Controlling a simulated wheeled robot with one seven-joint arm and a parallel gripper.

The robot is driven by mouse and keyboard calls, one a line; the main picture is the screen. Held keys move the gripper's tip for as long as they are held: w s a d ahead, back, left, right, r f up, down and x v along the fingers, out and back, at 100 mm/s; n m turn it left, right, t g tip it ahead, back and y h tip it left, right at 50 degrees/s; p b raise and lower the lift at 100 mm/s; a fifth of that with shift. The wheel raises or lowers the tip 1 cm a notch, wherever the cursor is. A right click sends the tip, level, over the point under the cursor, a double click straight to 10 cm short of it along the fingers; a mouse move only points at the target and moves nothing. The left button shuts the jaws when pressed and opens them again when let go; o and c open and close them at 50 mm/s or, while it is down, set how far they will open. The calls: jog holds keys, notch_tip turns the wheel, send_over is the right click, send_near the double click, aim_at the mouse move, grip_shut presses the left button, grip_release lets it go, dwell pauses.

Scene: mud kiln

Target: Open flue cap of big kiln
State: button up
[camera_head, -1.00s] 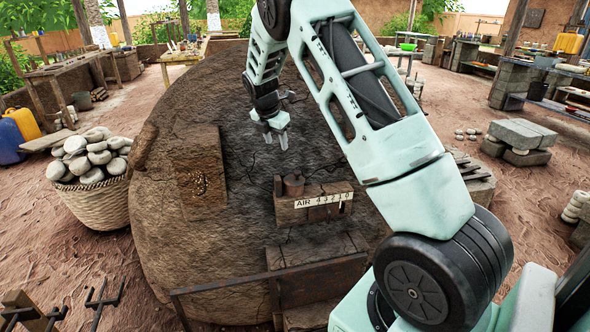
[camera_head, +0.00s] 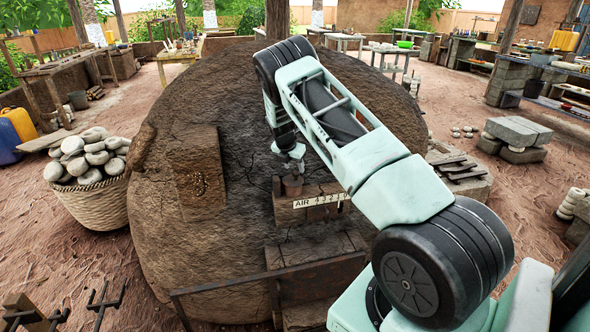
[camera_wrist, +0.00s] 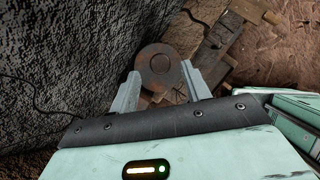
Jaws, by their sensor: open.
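The big kiln (camera_head: 215,240) is a large dark, cracked mud dome filling the middle of the head view. A small rusty round cap with a raised centre (camera_head: 291,186) sits on a ledge on its front, above a plate marked AIR with numbers (camera_head: 318,201). My gripper (camera_head: 297,167) is just above the cap, mostly behind my arm. In the wrist view, the rusty disc (camera_wrist: 158,66) lies between the two open fingers of my gripper (camera_wrist: 160,82), one on each side. Whether the fingers touch it cannot be told.
A brown square panel (camera_head: 200,172) is on the kiln's face, left of the cap. A metal rail (camera_head: 215,284) crosses low in front. A basket of stones (camera_head: 88,175) stands at left, and grey blocks (camera_head: 517,133) at right.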

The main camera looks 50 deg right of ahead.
aim_at(296, 172)
jog(key=shift+x, duration=1.55)
grip_shut()
